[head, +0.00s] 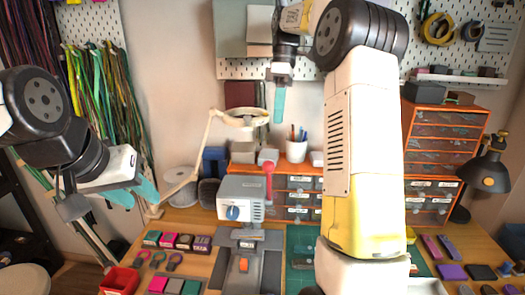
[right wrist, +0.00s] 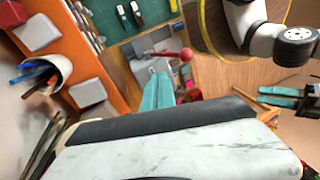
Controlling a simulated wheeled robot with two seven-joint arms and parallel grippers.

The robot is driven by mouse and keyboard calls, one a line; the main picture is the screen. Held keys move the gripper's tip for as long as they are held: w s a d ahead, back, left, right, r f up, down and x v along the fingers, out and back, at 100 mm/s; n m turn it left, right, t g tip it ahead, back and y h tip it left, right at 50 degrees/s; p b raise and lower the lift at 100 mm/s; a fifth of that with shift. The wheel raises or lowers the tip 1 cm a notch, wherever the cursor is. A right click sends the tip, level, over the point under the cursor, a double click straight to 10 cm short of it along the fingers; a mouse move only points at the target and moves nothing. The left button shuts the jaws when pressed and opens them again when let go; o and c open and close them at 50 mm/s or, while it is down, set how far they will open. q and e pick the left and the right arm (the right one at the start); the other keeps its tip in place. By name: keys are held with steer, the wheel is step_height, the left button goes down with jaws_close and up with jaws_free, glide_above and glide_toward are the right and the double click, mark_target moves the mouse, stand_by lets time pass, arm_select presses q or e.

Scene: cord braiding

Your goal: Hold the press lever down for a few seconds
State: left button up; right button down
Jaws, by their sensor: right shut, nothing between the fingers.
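The press (head: 241,198) is a grey box with a blue knob, standing at the table's middle. Its red lever (head: 268,186) is at its right side and looks raised, with a round knob at the top. The lever's red ball (right wrist: 186,55) also shows in the right wrist view. My right gripper (head: 279,118) is shut and empty, pointing down above and behind the lever in the picture, apart from it. Its teal fingers (right wrist: 158,92) show in the right wrist view beside the lever. My left gripper (head: 134,195) is open and empty, left of the press.
A magnifier lamp (head: 238,118) arches behind the press. A pen cup (head: 297,150) and orange drawers (head: 300,205) stand at the back. A red bin (head: 120,280) and colored blocks lie at front left. My right arm hides part of the green mat (head: 300,240).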

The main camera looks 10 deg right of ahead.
steer(key=s+a+f, duration=0.3)
steer(key=s+f, duration=0.2)
steer(key=f, duration=0.3)
steer(key=shift+s+f, duration=0.2)
steer(key=shift+s, duration=0.1)
